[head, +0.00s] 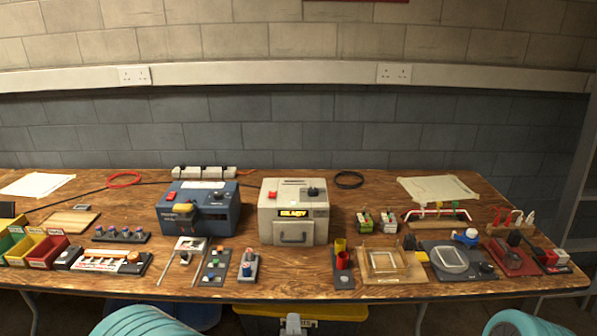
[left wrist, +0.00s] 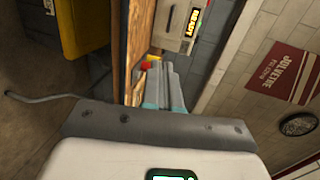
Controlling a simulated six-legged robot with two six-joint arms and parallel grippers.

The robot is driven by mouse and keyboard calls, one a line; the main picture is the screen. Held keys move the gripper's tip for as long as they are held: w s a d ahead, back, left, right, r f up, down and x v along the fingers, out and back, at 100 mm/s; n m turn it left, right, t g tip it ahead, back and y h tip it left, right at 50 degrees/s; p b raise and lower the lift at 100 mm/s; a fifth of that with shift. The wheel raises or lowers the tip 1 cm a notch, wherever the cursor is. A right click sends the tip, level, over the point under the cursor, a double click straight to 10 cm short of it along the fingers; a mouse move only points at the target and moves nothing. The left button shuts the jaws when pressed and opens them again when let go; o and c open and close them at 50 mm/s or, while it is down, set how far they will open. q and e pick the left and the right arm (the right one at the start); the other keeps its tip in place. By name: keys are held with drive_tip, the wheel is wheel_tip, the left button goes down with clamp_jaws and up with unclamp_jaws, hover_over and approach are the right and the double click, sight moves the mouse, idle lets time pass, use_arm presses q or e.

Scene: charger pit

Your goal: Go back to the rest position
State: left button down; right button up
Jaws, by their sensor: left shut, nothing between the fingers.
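My left gripper (left wrist: 164,72) shows in the left wrist view, its two grey fingers with teal bases shut together and empty. In that view it points toward the wooden bench edge and the cream box with the lit "READY" display (left wrist: 193,18). In the head view only rounded teal parts of my own body show at the bottom left and bottom right, below the bench front. No gripper fingers can be made out there. My right gripper is in neither view.
A wooden bench (head: 300,275) spans the head view, crowded with a blue box (head: 199,210), a cream box (head: 293,212), coloured bins (head: 40,248) and several small fixtures. A brick wall is behind.

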use_arm(q)
drive_tip(key=a+f+n+g+y+p, duration=0.2)
drive_tip(key=a+f+y+p, duration=0.15)
drive_tip(key=a, duration=0.75)
drive_tip(key=s+a+f+n+g+h+p, duration=0.2)
drive_tip(key=s+a+f+n+g, duration=0.15)
drive_tip(key=a+f, duration=0.35)
drive_tip(key=s+d+f+n+g+h, duration=0.2)
drive_tip(key=s+n+g, duration=0.1)
drive_tip(key=s, duration=0.4)
drive_tip(key=s+d+f+n+g+h, duration=0.1)
drive_tip(key=s+d+f+n+g, duration=0.1)
drive_tip(key=s+n, duration=0.4)
drive_tip(key=s+d+f+n+g+h+p, duration=0.1)
drive_tip(key=s+d+f+n+g+h, duration=0.1)
drive_tip(key=s, duration=0.5)
wheel_tip(320, 180, down, 2)
drive_tip(key=d+n+g, duration=0.1)
drive_tip(key=n+g, duration=0.1)
drive_tip(key=n, duration=0.1)
drive_tip(key=shift+s+h, duration=0.35)
drive_tip(key=shift+s, duration=0.05)
drive_tip(key=shift+g, duration=0.25)
